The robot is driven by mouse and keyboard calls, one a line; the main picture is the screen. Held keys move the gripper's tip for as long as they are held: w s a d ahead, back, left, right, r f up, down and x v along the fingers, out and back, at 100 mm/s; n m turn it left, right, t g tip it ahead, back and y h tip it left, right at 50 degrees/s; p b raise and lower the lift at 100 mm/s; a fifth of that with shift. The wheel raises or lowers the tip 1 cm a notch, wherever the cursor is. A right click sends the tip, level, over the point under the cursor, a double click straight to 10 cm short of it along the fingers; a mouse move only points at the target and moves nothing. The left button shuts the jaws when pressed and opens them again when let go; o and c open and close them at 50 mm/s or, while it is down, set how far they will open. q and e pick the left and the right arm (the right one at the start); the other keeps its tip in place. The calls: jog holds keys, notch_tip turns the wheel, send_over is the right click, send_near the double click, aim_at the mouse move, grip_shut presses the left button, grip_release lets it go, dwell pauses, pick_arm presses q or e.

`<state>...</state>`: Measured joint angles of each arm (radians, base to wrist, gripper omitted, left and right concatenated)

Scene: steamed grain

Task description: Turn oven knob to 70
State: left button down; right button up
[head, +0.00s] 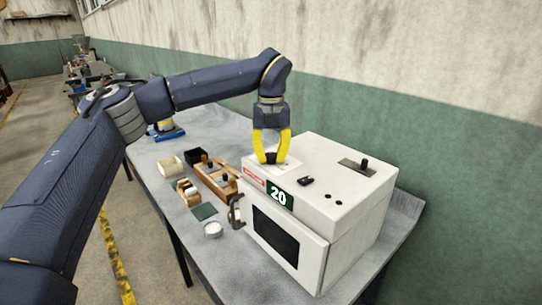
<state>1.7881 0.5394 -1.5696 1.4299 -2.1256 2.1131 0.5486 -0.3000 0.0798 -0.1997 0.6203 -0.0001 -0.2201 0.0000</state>
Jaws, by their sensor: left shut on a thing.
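The white oven (290,225) stands on the table, with a dark window in its front door. Its display (279,196) reads 20. My left gripper (271,160) points down at the far left part of the oven's top, with its yellow fingers shut on the oven knob. The knob is mostly hidden between the fingertips, so its pointer cannot be read. A pale plate (288,166) lies under the fingertips. My right gripper is not in view.
A small black part (306,181) and a metal plate (357,167) with a black knob are on the oven's top. Wooden holders (212,184), a black box (196,156), a green square (205,212) and a round white dish (213,229) are left of the oven. A wall stands behind.

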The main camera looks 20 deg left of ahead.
aim_at(271, 154)
pick_arm(q)
jog(key=m, duration=0.3)
jog(key=shift+m, duration=2.2)
jog(key=c, duration=1)
grip_release()
notch_tip(271, 154, up, 12)
